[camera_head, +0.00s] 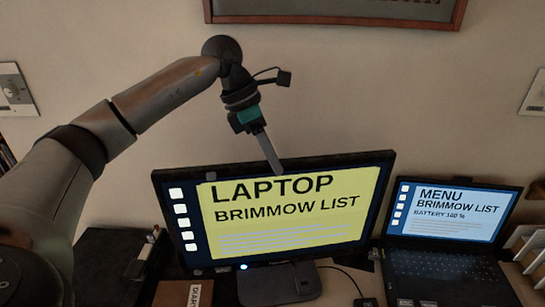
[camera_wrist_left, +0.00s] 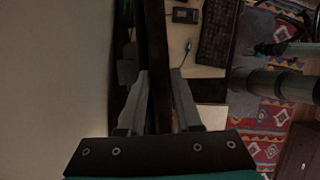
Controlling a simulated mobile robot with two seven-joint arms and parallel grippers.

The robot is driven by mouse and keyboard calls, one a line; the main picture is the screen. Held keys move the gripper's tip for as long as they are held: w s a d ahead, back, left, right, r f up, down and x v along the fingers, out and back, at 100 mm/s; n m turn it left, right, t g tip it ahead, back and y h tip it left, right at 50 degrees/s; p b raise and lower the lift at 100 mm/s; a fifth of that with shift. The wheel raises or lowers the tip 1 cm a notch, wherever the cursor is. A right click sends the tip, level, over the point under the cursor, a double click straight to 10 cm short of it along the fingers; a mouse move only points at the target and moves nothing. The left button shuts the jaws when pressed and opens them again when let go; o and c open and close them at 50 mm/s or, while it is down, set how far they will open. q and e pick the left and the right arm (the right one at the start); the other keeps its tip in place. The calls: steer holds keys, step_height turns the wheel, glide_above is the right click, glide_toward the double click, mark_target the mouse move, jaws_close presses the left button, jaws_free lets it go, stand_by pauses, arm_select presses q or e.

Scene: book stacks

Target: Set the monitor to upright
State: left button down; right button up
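My left gripper (camera_head: 273,160) reaches down from above to the middle of the monitor's top edge. In the left wrist view, the fingers of my left gripper (camera_wrist_left: 159,88) lie close on either side of the monitor's thin dark edge (camera_wrist_left: 156,45) and appear shut on it. The far finger is hidden in the head view. My right gripper is not in view.
An open laptop (camera_head: 450,215) stands close to the monitor's right. A brown book (camera_head: 182,293) lies in front at the left. A cable and small dark box (camera_head: 366,301) lie before the monitor. The wall (camera_head: 350,95) is close behind, with a picture frame (camera_head: 335,20) above.

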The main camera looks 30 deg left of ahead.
arm_select(q)
steer(key=c, duration=0.8)
jaws_free()
steer(key=shift+s+d+f, duration=0.15)
steer(key=shift+s+d, duration=0.05)
steer(key=shift+d, duration=0.05)
steer(key=shift+o, duration=0.7)
steer(key=shift+a, duration=0.1)
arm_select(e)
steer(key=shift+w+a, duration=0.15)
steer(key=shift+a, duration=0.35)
arm_select(q)
steer(key=p+v, duration=0.1)
steer(key=v, duration=1.4)
steer(key=shift+w+p, duration=0.1)
steer(key=shift+p, duration=0.2)
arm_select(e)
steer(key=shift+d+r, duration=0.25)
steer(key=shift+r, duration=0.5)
